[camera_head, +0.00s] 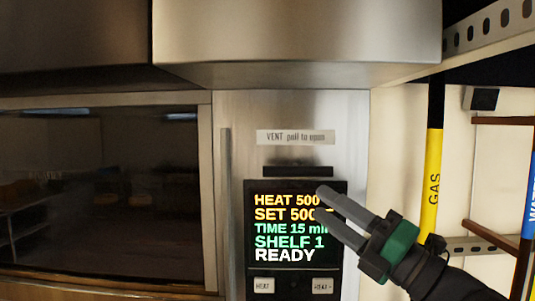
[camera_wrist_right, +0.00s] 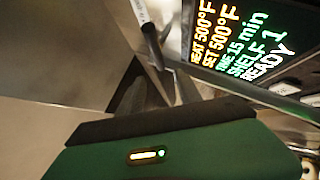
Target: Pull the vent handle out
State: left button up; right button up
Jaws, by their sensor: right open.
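The vent handle (camera_head: 298,171) is a dark horizontal bar on the steel oven panel, just below a label (camera_head: 296,137) reading "VENT pull to open". My right gripper (camera_head: 321,210) comes in from the lower right, its two grey fingers spread and empty. In the head view its tips overlap the right part of the display, a little below the handle's right end. I see no contact with the handle. The right wrist view shows my gripper's green body and part of its fingers close to the panel; the handle is hard to make out there. My left gripper is not in view.
The lit display (camera_head: 285,228) reads heat 500, set 500, shelf 1, ready; it also shows in the right wrist view (camera_wrist_right: 235,40). A dark oven window (camera_head: 95,190) is at left. A steel hood (camera_head: 295,45) overhangs above. A yellow gas pipe (camera_head: 432,175) stands at right.

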aim_at(265, 167)
jog(key=p+x, duration=0.2)
jog(key=x, duration=0.1)
jog(key=r+p+x, duration=0.1)
jog(key=p+x, duration=0.1)
jog(key=x, duration=0.1)
jog(key=shift+d, duration=0.1)
jog(key=p+x, duration=0.1)
jog(key=x, duration=0.2)
jog(key=a+f+p+x, duration=0.1)
jog(key=p+x, duration=0.1)
jog(key=x, duration=0.2)
jog(key=p+x, duration=0.2)
jog(key=x, duration=0.1)
jog(key=shift+s+a+f, duration=0.2)
jog(key=shift+a, duration=0.15)
jog(key=shift+w, duration=0.1)
jog(key=shift+s+d, duration=0.2)
jog(key=shift+d, duration=0.75)
jog(key=shift+c, duration=0.2)
jog(key=shift+d, duration=0.25)
jog(key=c, duration=0.5)
jog(key=shift+a, duration=0.35)
grip_shut()
jog(key=shift+f, duration=0.2)
